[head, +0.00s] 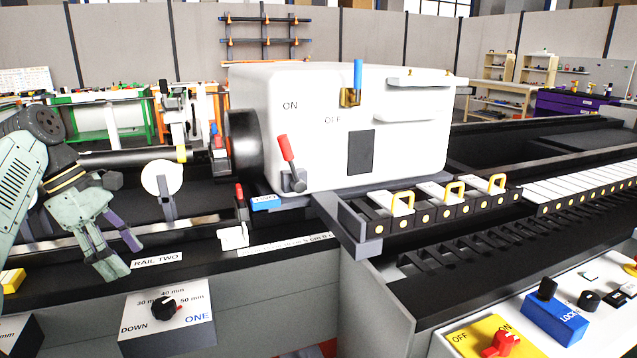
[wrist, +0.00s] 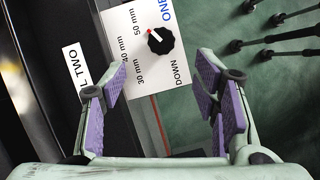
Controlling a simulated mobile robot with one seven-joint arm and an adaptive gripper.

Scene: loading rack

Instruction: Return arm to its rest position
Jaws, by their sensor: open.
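My gripper (head: 122,252) hangs at the left in the head view, fingers pointing down, in front of the rail near the RAIL TWO label (head: 157,260). In the wrist view my gripper (wrist: 165,100) has its two purple-padded fingers wide apart with nothing between them. A black knob (head: 163,307) on a white panel marked 30, 40 and 50 mm, DOWN and ONE stands below and right of the fingers. The knob also shows in the wrist view (wrist: 160,40), beyond the fingertips and apart from them.
A large white machine housing (head: 300,120) with a red lever (head: 287,150) and a blue-handled lever (head: 357,76) stands at the centre. A rack with yellow-handled blocks (head: 455,192) lies right of it. A panel with a blue LOCK box (head: 556,318) is at the lower right.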

